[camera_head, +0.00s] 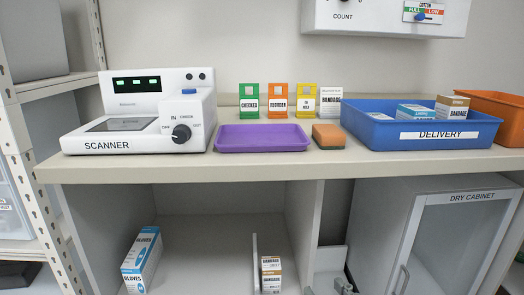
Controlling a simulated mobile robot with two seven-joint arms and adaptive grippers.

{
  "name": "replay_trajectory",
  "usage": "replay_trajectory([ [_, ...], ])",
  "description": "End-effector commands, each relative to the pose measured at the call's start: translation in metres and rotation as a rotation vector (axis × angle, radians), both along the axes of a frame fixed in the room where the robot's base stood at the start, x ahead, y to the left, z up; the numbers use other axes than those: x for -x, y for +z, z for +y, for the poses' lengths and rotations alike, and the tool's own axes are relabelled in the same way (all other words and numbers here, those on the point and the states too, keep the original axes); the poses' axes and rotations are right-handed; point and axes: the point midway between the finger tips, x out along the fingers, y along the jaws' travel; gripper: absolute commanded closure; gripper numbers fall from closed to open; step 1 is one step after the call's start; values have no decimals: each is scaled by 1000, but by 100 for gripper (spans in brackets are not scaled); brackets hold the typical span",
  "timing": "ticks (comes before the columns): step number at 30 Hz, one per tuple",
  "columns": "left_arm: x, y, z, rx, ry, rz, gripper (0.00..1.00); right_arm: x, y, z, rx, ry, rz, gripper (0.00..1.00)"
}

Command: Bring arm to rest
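Only a small part of my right gripper (343,285) shows, low at the bottom edge, in front of the gap between the open shelf and the dry cabinet. It is cut off by the frame, so I cannot tell whether its fingers are open or shut. I see nothing held in the part that shows. My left gripper is not in view.
On the counter (330,163) stand a scanner (125,112), a purple tray (262,138), an orange sponge (328,135), several upright cards and a blue delivery bin (375,128) with boxes. Below are a gloves box (141,260), a bandage box (271,272) and a dry cabinet (450,240).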

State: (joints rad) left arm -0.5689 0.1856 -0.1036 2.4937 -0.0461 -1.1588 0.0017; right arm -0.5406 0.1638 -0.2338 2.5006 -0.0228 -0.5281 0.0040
Motion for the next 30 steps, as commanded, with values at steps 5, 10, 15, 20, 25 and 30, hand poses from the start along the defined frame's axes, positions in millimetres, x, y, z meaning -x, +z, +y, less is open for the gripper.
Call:
replay_trajectory([
  [5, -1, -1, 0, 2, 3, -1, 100, 12, -62, -34, 107, -60, 246, 60],
  [10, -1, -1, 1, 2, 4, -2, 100, 35, -111, -68, 192, -120, 467, 60],
  [15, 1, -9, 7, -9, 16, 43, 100, 62, -148, -99, 258, -174, 674, 60],
  [20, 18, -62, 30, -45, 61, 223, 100, 78, -200, -122, 293, -206, 850, 60],
  [25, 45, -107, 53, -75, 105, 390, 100, 105, -245, -144, 321, -239, 1019, 60],
  [30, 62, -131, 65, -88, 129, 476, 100, 122, -269, -156, 333, -256, 1105, 60],
])
